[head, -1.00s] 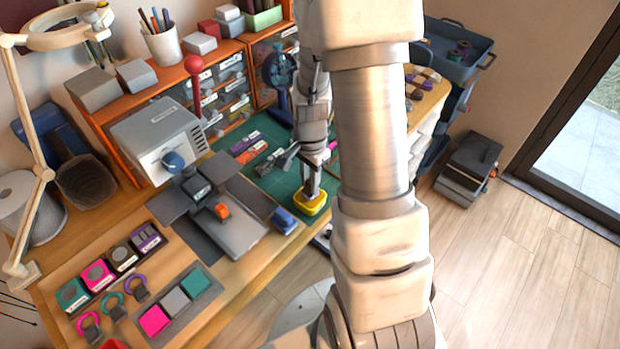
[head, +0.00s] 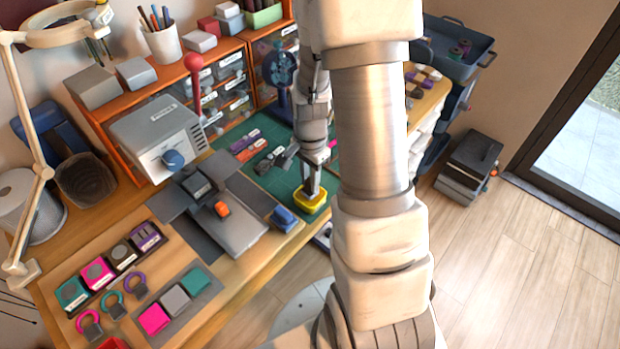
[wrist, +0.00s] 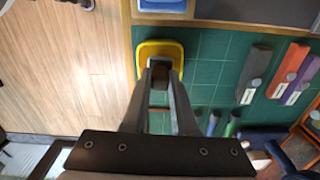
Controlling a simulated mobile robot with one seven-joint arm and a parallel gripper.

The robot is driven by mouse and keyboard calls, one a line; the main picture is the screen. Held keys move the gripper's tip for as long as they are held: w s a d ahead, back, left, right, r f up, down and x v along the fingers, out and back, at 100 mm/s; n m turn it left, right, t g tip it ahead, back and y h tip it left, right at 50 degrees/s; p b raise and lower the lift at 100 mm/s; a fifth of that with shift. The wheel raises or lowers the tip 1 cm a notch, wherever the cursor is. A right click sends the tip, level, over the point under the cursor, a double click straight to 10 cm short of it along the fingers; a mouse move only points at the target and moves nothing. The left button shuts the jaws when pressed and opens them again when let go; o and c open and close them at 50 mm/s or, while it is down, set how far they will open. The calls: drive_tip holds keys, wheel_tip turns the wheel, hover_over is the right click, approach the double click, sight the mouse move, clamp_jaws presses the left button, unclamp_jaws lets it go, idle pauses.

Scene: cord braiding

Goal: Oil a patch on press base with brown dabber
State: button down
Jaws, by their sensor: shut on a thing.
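My gripper (wrist: 160,66) is shut, pointing down over the yellow oil tray (wrist: 174,45) at the mat's edge. Its fingertips reach into the tray's area. A small brownish patch between the fingers appears to be the brown dabber (wrist: 158,98); most of it is hidden by the fingers. In the head view my gripper (head: 312,187) stands over the same yellow tray (head: 318,206). The press base (head: 236,228) is a flat grey plate left of the tray, with the press's dark blocks and orange part at its upper end.
A blue block (head: 284,219) sits between press base and tray. Green mat (head: 265,185) holds several coloured labelled strips. Several other dabbers lie near my fingers in the wrist view (wrist: 213,120). A grey machine (head: 158,138) with a red-knobbed lever stands behind the press.

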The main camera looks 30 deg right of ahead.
drive_tip(key=shift+f+b, duration=0.3)
drive_tip(key=shift+f, duration=0.1)
idle(1.0)
drive_tip(key=shift+r+p, duration=2.9)
drive_tip(key=shift+r, duration=0.7)
drive_tip(key=shift+f, duration=0.1)
drive_tip(key=w+a+r+n+p, duration=0.2)
drive_tip(key=w+a+n, duration=0.4)
drive_tip(key=a+n, duration=0.4)
drive_tip(key=r+n, duration=0.1)
drive_tip(key=n, duration=0.3)
drive_tip(key=shift+w+a+n, duration=0.3)
drive_tip(key=shift+s+r, duration=0.1)
drive_tip(key=shift+s, duration=0.1)
